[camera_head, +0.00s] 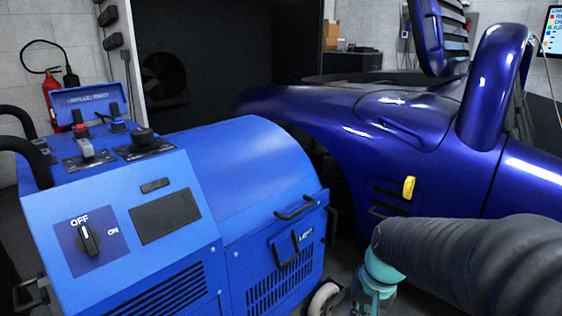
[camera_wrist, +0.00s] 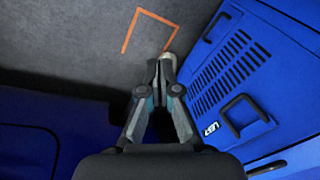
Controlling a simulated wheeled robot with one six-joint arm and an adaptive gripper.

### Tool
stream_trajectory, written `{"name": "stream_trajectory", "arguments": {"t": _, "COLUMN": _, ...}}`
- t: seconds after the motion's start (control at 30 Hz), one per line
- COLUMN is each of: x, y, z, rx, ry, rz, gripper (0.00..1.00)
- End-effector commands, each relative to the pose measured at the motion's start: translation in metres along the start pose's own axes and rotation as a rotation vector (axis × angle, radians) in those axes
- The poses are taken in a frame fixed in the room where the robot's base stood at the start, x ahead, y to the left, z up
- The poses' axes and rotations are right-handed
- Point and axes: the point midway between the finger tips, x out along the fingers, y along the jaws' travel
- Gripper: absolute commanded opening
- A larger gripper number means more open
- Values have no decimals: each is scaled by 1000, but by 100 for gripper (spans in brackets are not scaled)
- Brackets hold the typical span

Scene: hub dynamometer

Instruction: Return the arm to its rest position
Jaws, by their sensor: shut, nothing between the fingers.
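My gripper (camera_wrist: 160,70) shows in the wrist view, its two fingers together at the tips with nothing seen between them. It points down toward the grey floor, beside the blue dynamometer unit (camera_wrist: 235,60). In the head view my arm comes in from the lower right, in front of the blue car. The fingertips cannot be made out there. The blue dynamometer unit (camera_head: 265,165) stands at the left and centre, with a rotary OFF/ON knob (camera_head: 89,239) on its front panel, the pointer near upright toward OFF.
A dark blue car (camera_head: 350,115) with a yellow piece (camera_head: 408,187) on its side stands at the right. A wheel (camera_head: 324,299) sits by the unit's lower corner. A red fire extinguisher (camera_head: 53,95) is at the back left. An orange floor marking (camera_wrist: 150,14) lies beyond the fingertips.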

Motion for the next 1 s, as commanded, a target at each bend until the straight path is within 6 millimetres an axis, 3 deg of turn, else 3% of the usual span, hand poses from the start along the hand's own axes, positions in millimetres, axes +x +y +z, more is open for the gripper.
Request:
{"name": "stream_trajectory", "arguments": {"t": 0.03, "x": -21, "y": 0, "z": 10, "rx": -42, "ry": 23, "rz": 13, "gripper": 0}}
{"name": "stream_trajectory", "arguments": {"t": 0.1, "x": -40, "y": 3, "z": 23, "rx": -95, "ry": 48, "rz": 33, "gripper": 0}}
{"name": "stream_trajectory", "arguments": {"t": 0.5, "x": -136, "y": 10, "z": 77, "rx": -271, "ry": 257, "rz": 98, "gripper": 0}}
{"name": "stream_trajectory", "arguments": {"t": 0.73, "x": -169, "y": 3, "z": 85, "rx": -291, "ry": 347, "rz": 80, "gripper": 0}}
{"name": "stream_trajectory", "arguments": {"t": 1.0, "x": -171, "y": 2, "z": 86, "rx": -295, "ry": 352, "rz": 77, "gripper": 0}}
